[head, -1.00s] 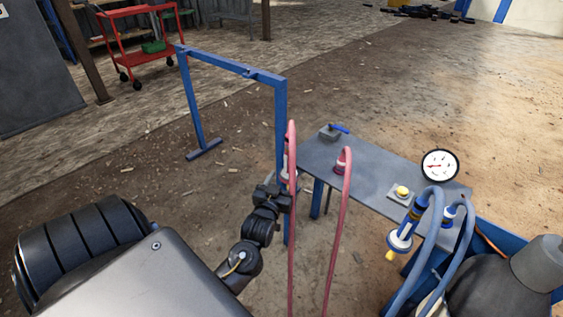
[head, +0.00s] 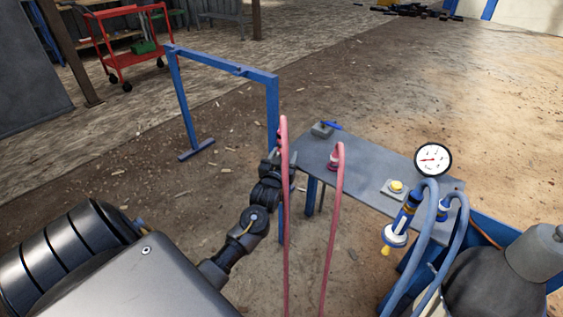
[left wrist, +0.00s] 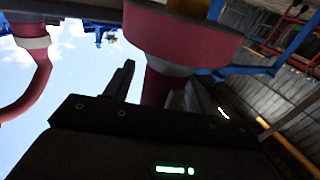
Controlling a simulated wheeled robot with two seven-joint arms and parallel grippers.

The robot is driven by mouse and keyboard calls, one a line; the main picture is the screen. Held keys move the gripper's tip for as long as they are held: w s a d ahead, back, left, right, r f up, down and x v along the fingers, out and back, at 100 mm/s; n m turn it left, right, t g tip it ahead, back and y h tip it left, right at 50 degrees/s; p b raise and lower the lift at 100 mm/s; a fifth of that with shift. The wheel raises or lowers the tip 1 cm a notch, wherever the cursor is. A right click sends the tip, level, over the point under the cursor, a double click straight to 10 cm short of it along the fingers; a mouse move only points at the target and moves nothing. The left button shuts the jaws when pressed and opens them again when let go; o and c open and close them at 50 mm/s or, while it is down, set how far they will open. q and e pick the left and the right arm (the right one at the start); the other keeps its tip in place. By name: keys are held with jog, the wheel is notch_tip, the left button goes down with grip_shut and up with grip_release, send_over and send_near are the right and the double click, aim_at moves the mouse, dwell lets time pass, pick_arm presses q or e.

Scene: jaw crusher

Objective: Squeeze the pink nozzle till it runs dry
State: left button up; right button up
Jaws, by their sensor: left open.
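The pink nozzle fills the upper middle of the left wrist view, with a wide pink flange (left wrist: 185,35) and a narrower pink body (left wrist: 158,85) below it. My left gripper (left wrist: 160,95) is open, with one finger on each side of the narrow body; I cannot tell whether either finger touches it. In the head view my left gripper (head: 279,165) is by the blue frame's near post, partly behind a pink hose (head: 286,220). The nozzle is mostly hidden there. A second pink hose (head: 332,220) rises to a pink fitting (head: 335,162) on the grey table. My right gripper is out of view.
The blue frame (head: 225,68) is behind my left gripper. A red cart (head: 120,45) is far off.

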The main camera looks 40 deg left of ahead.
pick_arm(q)
jog(key=shift+w, duration=0.15)
jog(key=shift+c, duration=0.5)
jog(key=c, duration=1.1)
dwell(0.4)
dwell(0.9)
